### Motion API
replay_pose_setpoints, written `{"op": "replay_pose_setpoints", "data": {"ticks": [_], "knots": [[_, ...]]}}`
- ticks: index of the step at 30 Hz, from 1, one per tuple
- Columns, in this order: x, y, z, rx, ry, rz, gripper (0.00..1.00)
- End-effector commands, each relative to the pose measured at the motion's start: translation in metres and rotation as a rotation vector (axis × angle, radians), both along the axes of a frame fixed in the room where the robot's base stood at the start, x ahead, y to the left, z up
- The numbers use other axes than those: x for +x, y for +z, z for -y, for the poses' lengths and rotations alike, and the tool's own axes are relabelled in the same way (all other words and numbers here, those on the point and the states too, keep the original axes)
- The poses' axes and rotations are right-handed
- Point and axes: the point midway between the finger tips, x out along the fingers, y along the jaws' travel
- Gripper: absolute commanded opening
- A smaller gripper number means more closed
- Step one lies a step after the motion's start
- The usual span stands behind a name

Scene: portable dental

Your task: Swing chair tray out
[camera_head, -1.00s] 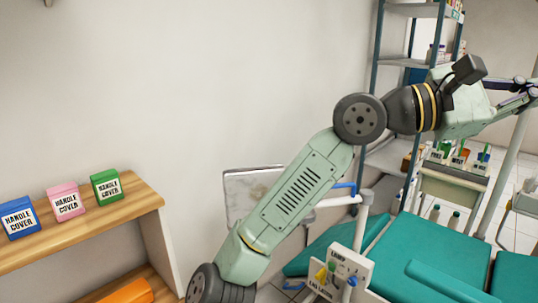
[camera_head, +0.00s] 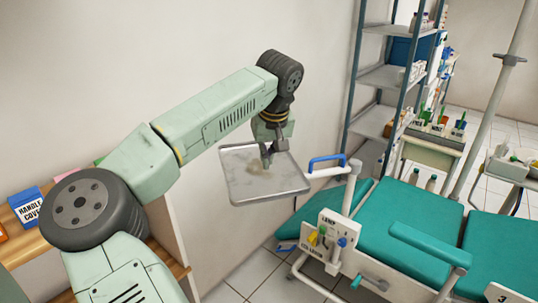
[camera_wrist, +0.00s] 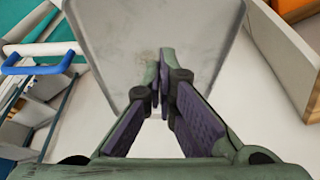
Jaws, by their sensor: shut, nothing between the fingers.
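The chair tray (camera_head: 285,180) is a grey metal square plate with a raised rim, on a white arm by the wall, left of the teal dental chair (camera_head: 405,230). Its blue handle (camera_head: 327,160) is at the tray's right side, on the white arm. My gripper (camera_head: 266,163) is over the tray, pointing down, and left of the handle. In the wrist view my gripper (camera_wrist: 165,62) is shut and empty, with the tray (camera_wrist: 205,25) behind the fingertips and the blue handle (camera_wrist: 38,62) at upper left. I cannot tell whether the fingertips touch the tray.
A wooden shelf with handle-cover boxes (camera_head: 27,206) is at the left, partly behind my arm. A control panel (camera_head: 325,240) stands below the handle. A metal shelf rack (camera_head: 385,75) and a pole (camera_head: 490,110) are behind. Tiled floor shows below the tray.

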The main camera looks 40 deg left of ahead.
Motion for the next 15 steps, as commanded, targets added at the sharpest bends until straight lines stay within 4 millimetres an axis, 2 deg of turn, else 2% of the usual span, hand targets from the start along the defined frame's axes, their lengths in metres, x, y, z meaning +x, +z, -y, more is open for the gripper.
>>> {"op": "replay_pose_setpoints", "data": {"ticks": [6, 10, 15], "knots": [[0.01, -0.05, -0.01, -0.003, 0.0, 0.002, 0.0], [0.016, -0.076, -0.018, -0.003, 0.0, 0.003, 0.0], [-0.002, -0.073, 0.004, 0.0, -0.002, 0.005, 0.0]]}}
